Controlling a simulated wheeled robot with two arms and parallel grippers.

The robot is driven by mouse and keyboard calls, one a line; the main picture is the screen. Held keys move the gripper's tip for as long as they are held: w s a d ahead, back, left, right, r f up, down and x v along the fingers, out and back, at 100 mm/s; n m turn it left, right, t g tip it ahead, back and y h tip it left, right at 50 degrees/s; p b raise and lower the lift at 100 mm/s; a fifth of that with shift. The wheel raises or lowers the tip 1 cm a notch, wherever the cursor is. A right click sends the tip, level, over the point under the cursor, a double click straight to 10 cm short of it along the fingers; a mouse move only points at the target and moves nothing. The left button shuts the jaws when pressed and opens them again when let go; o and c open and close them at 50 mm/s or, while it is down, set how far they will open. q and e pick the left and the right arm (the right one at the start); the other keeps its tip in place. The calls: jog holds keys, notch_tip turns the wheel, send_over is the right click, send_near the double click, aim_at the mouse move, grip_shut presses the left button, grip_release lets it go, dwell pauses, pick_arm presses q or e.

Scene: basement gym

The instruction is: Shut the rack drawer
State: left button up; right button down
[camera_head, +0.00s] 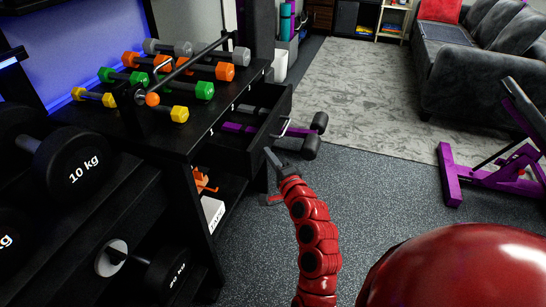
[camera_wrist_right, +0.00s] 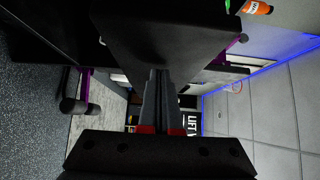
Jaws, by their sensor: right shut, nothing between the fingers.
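The black rack drawer (camera_head: 284,118) is pulled out from the right side of the rack (camera_head: 190,150). Purple and dark items show inside it. My right gripper (camera_head: 268,153) is at the near side of the drawer's front, close to its lower edge. I cannot tell whether it touches. In the right wrist view, my right gripper (camera_wrist_right: 162,78) is shut and empty, its fingers pointing at a dark panel (camera_wrist_right: 160,38), which looks like the drawer's front. My left gripper is not in view.
Several coloured dumbbells (camera_head: 203,90) lie on the rack top. Larger black weights (camera_head: 70,162) stand at the left. A purple-framed bench (camera_head: 450,175) and a grey sofa (camera_head: 468,65) are at the right. The floor (camera_head: 385,190) between is mostly clear.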

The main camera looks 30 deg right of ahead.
jog(key=w+a+p, duration=0.2)
jog(key=w+a, duration=0.1)
jog(key=w, duration=0.1)
jog(key=w+a+p, duration=0.2)
jog(key=w+a, duration=0.2)
jog(key=w+a+p, duration=0.2)
jog(key=w+a, duration=0.2)
jog(key=shift+w+p, duration=0.3)
jog(key=shift+w, duration=0.1)
jog(key=shift+w+r, duration=0.1)
jog(key=shift+r, duration=0.05)
jog(key=shift+a, duration=0.15)
